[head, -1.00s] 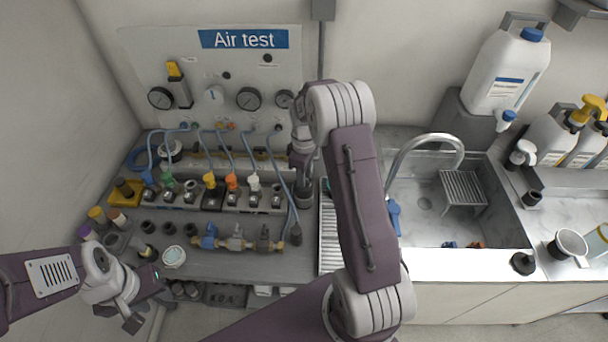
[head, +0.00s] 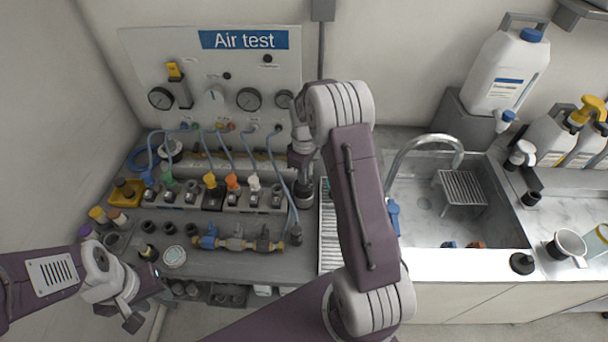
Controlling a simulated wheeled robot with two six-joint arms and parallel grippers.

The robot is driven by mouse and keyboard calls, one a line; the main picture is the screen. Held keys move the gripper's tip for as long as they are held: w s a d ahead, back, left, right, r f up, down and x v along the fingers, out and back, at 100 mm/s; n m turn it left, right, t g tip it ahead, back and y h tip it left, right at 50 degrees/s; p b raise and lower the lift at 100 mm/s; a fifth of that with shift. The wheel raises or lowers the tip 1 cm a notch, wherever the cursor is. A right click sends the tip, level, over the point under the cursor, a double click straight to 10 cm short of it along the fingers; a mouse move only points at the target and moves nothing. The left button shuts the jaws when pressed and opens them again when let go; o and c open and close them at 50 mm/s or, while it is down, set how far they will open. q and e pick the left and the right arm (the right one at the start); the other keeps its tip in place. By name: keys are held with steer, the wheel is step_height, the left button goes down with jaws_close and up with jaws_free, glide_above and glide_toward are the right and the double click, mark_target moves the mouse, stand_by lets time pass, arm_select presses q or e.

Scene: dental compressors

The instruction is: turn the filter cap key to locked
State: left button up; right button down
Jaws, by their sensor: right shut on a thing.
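My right gripper (head: 303,179) points down at the right end of the air test bench, just right of the hoses. It is shut on a dark, round piece, which I take to be the filter cap key (head: 303,198). My arm and wrist hide much of it, and I cannot read its angle or any lock mark. My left gripper (head: 147,300) hangs at the lower left, in front of the bench edge and apart from the parts. Its fingers are too unclear to tell open from shut.
The Air test panel (head: 215,75) with gauges stands behind the bench. A row of valves with coloured caps (head: 232,183) and blue hoses lies left of my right gripper. A brass manifold (head: 237,244) lies in front. A sink (head: 425,225) with a tap is to the right.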

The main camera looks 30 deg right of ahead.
steer(key=shift+m+p, duration=0.3)
steer(key=shift+m, duration=0.4)
stand_by(0.9)
steer(key=c, duration=1.5)
jaws_free()
steer(key=shift+c, duration=0.2)
step_height(320, 180, up, 9)
